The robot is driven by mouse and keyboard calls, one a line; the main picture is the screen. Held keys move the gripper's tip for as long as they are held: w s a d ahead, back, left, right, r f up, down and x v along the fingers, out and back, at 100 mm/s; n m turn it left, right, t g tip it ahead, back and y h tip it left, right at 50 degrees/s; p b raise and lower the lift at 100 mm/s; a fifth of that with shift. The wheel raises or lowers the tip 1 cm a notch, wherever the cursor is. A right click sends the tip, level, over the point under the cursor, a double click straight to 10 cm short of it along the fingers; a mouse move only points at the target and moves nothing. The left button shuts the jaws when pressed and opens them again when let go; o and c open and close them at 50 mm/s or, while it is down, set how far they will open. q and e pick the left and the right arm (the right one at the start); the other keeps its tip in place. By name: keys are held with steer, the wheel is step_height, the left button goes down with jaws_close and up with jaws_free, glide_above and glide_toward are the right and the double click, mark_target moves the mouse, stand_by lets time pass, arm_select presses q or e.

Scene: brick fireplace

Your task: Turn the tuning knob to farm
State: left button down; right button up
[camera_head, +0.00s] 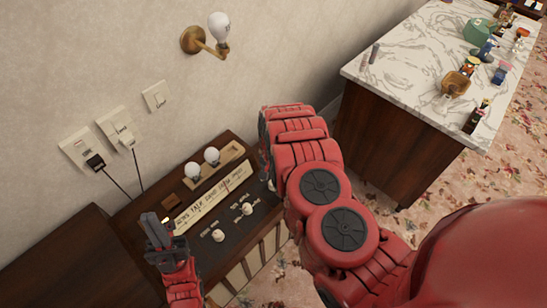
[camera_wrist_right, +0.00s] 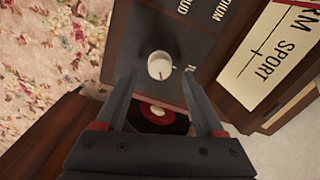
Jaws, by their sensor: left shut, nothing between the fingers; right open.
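The radio's dial strip (camera_head: 215,198) is cream with station words; its end reads "RM SPORT" in the right wrist view (camera_wrist_right: 268,60). A white tuning knob (camera_wrist_right: 160,65) with a red mark sits on the dark panel, beside partly hidden lettering. My right gripper (camera_wrist_right: 160,88) is open, with the knob between its fingertips; contact is unclear. In the head view my red right arm hides that gripper and most of this knob. My left gripper (camera_head: 158,228) is shut and empty, over the radio's left end. The pointer's exact place is unclear.
Two other white knobs, one at front (camera_head: 218,235) and one near the middle (camera_head: 248,208), stand on the panel. Two bulbs (camera_head: 202,163) sit in a wooden tray behind the dial. Wall sockets (camera_head: 100,142) have cords. A marble-topped counter (camera_head: 415,55) stands right.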

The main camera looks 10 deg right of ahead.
step_height(320, 180, up, 15)
steer(key=p, duration=0.5)
steer(key=shift+f, duration=0.15)
